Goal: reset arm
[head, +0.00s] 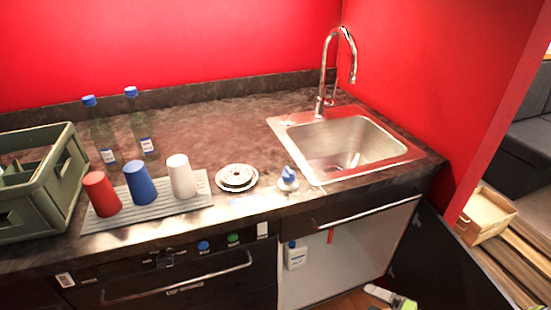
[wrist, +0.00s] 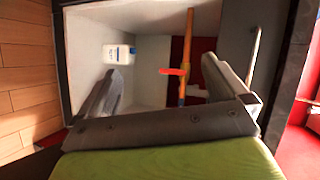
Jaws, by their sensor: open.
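My gripper (wrist: 161,65) is open and empty in the wrist view, its two grey fingers wide apart and its green body along the bottom edge. It faces the open cabinet under the sink. Nothing lies between the fingertips at close range. In the head view, a small green and grey part of my gripper (head: 388,297) shows at the bottom edge, in front of the open cabinet (head: 350,268); the rest of my arm is out of view.
A white bottle (wrist: 121,54) and an orange stick with a red piece (wrist: 172,72) are inside the cabinet. A dark open door (head: 440,265) stands to the right. The counter above holds a crate (head: 62,205), cups, bottles, plates and the sink (head: 350,143).

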